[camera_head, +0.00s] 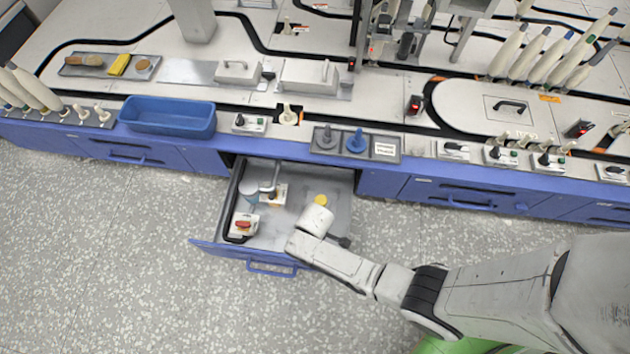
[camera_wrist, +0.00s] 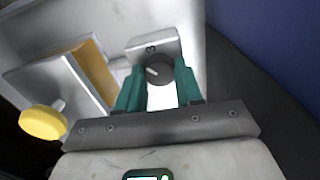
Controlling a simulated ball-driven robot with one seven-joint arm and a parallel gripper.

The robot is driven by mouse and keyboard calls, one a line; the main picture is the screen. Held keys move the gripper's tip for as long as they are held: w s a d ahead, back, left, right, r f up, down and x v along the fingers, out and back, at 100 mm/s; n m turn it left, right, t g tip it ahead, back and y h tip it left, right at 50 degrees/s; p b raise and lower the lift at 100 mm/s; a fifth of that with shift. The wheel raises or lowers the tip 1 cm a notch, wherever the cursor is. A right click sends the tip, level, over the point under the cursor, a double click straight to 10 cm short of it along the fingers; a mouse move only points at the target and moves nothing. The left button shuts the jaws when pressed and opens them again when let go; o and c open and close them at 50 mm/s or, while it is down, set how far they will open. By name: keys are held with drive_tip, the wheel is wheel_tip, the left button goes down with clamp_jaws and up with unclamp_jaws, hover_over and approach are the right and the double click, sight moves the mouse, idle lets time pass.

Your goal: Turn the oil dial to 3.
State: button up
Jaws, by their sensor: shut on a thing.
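The oil dial (camera_wrist: 158,73) is a dark round knob with a short white pointer line. It sits at a light metal plate (camera_wrist: 141,51) that carries a dark "3". The pointer slants toward the upper left, and I cannot tell whether it lines up exactly with the 3. My gripper (camera_wrist: 159,82) has teal fingers, one on each side of the dial, and is shut on it. In the head view my wrist is over the open drawer (camera_head: 228,251), and it hides the fingers and the dial.
A yellow round knob (camera_wrist: 43,122) on a pale stem stands left of my gripper; it also shows in the head view (camera_head: 320,199). A box with a red knob (camera_head: 244,225) and a grey-white can (camera_head: 249,190) are in the drawer's left part. A blue wall (camera_wrist: 270,45) is at right.

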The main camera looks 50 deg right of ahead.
drive_tip(key=m, duration=0.4)
drive_tip(key=shift+m+p, duration=0.4)
idle(0.4)
drive_tip(key=o, duration=1)
drive_tip(key=shift+o, duration=0.2)
wheel_tip(320, 180, up, 11)
drive_tip(key=p, duration=0.6)
drive_tip(key=shift+f, duration=0.15)
